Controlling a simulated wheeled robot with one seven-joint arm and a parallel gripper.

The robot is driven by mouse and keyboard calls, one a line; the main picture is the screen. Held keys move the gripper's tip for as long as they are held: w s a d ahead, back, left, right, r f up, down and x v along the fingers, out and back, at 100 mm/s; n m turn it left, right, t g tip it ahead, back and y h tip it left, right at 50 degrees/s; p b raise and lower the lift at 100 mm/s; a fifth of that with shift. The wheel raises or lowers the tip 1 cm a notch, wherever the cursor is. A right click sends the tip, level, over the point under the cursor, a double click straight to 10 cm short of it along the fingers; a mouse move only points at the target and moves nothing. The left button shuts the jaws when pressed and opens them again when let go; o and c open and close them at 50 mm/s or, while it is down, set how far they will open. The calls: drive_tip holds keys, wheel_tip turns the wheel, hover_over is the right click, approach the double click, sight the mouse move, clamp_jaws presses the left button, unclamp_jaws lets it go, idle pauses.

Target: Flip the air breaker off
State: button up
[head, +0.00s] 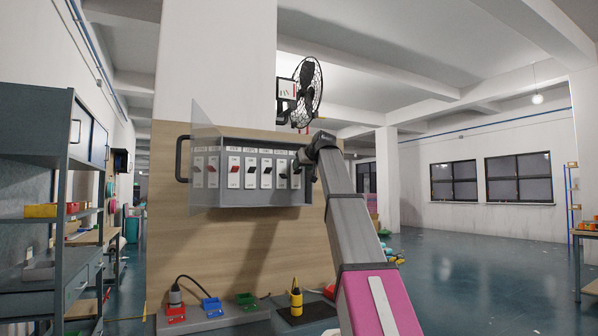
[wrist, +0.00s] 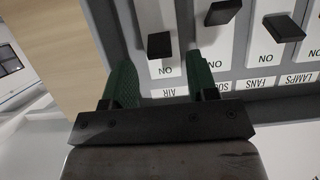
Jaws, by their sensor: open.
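The grey breaker box (head: 258,199) is mounted on a wooden board, with a row of red and black levers. In the wrist view the labels appear upside down. The air breaker (wrist: 159,46) has a black lever standing out near its ON mark, above the AIR label. My gripper (wrist: 161,72) is open, its green fingers on either side of the air breaker's strip, with nothing between them gripped. I cannot tell whether a finger touches the panel. In the head view my gripper (head: 304,161) is at the box's right end and hides part of the last breakers.
Neighbouring fans (wrist: 284,28) and lamps breakers stand close to the right in the wrist view. A clear cover (head: 206,155) stands open at the box's left. A fan (head: 307,92) is above.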

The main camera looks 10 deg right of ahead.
sight(300, 170)
drive_tip(key=shift+x, duration=1.7)
drive_tip(key=c, duration=0.9)
drive_tip(key=shift+s+f+t, duration=0.1)
drive_tip(key=shift+f+t, duration=0.05)
drive_tip(key=shift+t, duration=0.15)
drive_tip(key=t, duration=0.1)
drive_tip(key=f+t+y, duration=0.1)
drive_tip(key=t, duration=0.1)
drive_tip(key=shift+s+d+f, duration=0.1)
drive_tip(key=shift+s, duration=0.2)
drive_tip(key=shift+w+f+t+y, duration=0.1)
drive_tip(key=shift+f+t+y, duration=0.15)
drive_tip(key=shift+t, duration=0.55)
drive_tip(key=shift+f+t+y, duration=0.2)
drive_tip(key=shift+t+y, duration=0.1)
drive_tip(key=shift+t, duration=0.5)
drive_tip(key=shift+w+f+t+y, duration=0.1)
drive_tip(key=shift+f+t+y, duration=0.15)
drive_tip(key=shift+t, duration=1.05)
